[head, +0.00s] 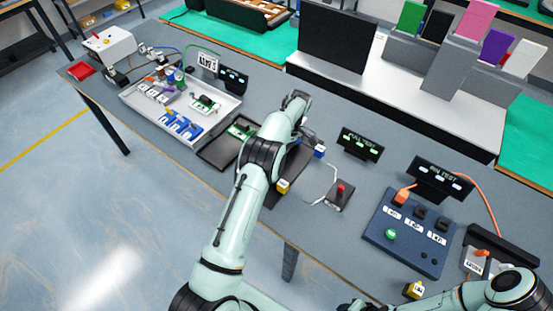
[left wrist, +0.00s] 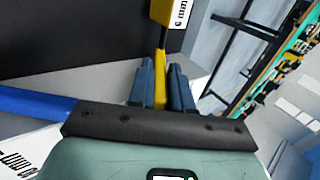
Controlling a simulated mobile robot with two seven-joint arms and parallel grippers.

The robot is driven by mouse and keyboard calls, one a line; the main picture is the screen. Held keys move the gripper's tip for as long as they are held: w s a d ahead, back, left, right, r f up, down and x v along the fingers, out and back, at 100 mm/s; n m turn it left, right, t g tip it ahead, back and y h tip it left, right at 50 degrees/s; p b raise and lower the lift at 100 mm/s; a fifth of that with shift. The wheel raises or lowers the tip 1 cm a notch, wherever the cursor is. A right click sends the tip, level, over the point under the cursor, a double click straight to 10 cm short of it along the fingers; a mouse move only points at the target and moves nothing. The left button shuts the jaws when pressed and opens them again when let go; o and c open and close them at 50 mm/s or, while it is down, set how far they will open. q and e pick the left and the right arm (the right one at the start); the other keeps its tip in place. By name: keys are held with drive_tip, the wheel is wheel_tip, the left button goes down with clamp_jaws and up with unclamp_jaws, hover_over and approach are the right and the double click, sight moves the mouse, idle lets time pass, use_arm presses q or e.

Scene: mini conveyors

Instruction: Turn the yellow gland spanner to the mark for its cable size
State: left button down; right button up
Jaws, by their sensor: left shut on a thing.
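The yellow gland spanner (left wrist: 161,52) shows in the left wrist view, with a yellow head and a white label that seems to read "6 mm". My left gripper (left wrist: 161,88) is shut on its narrow yellow shaft, between two dark blue fingers. In the head view a yellow labelled block (head: 283,187), which looks like the spanner's end, shows beside my left forearm. My arm hides the left fingertips and most of the spanner there. The size mark cannot be made out. My right gripper (head: 352,304) is partly cut off at the bottom edge; its fingers are unclear.
A blue bar (left wrist: 30,103) lies left of my left gripper, and a blue labelled block (head: 319,151) stands right of my forearm. The pull test display (head: 360,146), a red-knobbed device (head: 341,193) and a blue test panel (head: 405,241) are to the right. A parts tray (head: 228,107) is left.

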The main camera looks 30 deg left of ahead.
use_arm(q)
drive_tip(key=c, duration=1.1)
unclamp_jaws()
